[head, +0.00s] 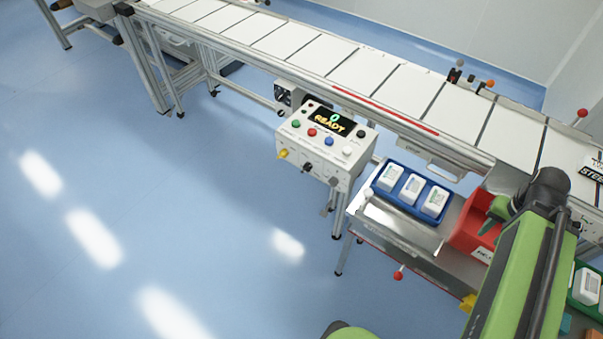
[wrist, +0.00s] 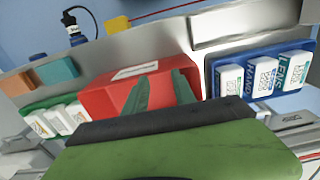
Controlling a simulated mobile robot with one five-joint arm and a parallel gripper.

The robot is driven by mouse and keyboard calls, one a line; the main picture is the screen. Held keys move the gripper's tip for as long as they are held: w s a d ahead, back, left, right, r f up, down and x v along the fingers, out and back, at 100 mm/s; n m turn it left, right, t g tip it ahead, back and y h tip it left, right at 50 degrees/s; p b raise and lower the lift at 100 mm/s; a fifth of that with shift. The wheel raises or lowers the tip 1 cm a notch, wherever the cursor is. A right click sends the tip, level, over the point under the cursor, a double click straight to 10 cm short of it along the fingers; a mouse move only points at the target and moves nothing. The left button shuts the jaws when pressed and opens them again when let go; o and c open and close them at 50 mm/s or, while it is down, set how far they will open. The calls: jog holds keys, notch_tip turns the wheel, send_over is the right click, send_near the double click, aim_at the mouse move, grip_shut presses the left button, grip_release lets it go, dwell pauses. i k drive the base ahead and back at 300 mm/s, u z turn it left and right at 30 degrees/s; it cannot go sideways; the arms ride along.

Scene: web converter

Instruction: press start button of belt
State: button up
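The belt (head: 330,57) is a long line of white panels running from upper left to right in the head view. In front of it stands a white control box (head: 318,158) with a lit display (head: 330,121) reading "0" and "READY". On its top are a green button (head: 296,124), a red one (head: 312,132), a blue one (head: 329,141) and a white one (head: 347,152). No start label is readable. My gripper (head: 492,222) is well right of the box, over a red bin. In the wrist view its green fingers (wrist: 160,80) are apart with nothing between them.
A blue tray (head: 421,213) with white packs sits left of the red bin (head: 466,236) on a metal table (head: 395,233). A green tray (wrist: 37,106) with packs is on the bin's other side. Open blue floor lies left of the box.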

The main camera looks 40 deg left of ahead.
aim_at(295, 123)
jog(key=u, duration=1.3)
jog(key=k, duration=0.8)
jog(key=z, duration=0.1)
jog(key=i, duration=0.8)
jog(key=u, duration=0.15)
